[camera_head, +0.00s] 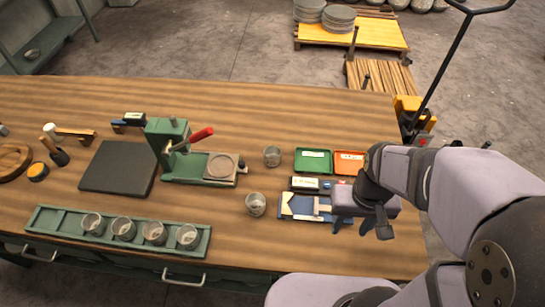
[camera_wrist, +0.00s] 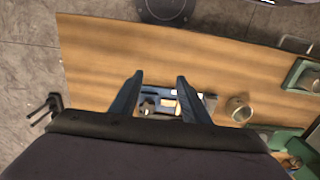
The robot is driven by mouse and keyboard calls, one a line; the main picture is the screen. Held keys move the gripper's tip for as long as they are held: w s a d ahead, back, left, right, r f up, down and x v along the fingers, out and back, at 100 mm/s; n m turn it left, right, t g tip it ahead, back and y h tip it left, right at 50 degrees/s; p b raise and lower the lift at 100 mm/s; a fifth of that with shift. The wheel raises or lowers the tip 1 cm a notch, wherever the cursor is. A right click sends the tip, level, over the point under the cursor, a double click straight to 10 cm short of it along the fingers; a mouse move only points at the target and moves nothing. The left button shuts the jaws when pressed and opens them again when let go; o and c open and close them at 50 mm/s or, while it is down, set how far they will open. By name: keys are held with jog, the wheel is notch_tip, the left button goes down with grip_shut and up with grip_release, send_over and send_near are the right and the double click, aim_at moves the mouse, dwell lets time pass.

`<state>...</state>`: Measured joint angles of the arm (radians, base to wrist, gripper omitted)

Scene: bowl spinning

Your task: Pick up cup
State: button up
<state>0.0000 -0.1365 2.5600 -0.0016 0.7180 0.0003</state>
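One clear cup (camera_head: 256,205) stands on the table left of my gripper, beside the blue tool set. A second clear cup (camera_head: 271,157) stands farther back, right of the green press. Several more cups (camera_head: 123,229) stand in a row in the long green tray (camera_head: 190,252) at the front left. My gripper (camera_head: 352,226) hangs over the right side of the table, above the blue tool set (camera_head: 299,208). In the wrist view my gripper (camera_wrist: 158,92) is open and empty, with its fingers apart. A cup (camera_wrist: 239,108) shows right of the fingers there.
The green press (camera_head: 168,140) with a red handle stands mid-table, beside a dark square pad (camera_head: 117,168). A green bin (camera_head: 313,161) and an orange bin (camera_head: 348,162) lie behind my gripper. Hammers (camera_head: 68,133) lie at left. Bare tabletop lies around the nearer loose cup.

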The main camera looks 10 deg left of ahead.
jog(key=o, duration=0.4)
jog(key=n+t+y+b, duration=0.1)
jog(key=n+t+b, duration=0.1)
jog(key=t+b, duration=0.35)
send_near(272, 155)
jog(key=shift+w+d+r+g+b, duration=0.1)
jog(key=shift+r+g+b, duration=0.1)
jog(key=shift+r, duration=0.15)
jog(key=shift+w+d+r+g+b, duration=0.1)
jog(key=shift+d+r+g+b, duration=0.1)
jog(key=shift+r, duration=0.2)
jog(key=shift+p+x, duration=0.35)
jog(key=shift+x, duration=0.7)
jog(key=shift+w+a+f+p, duration=0.1)
jog(key=shift+a+f+p, duration=0.1)
jog(key=shift+f+p, duration=0.3)
jog(key=shift+p+x, duration=0.55)
jog(key=shift+x, duration=1.5)
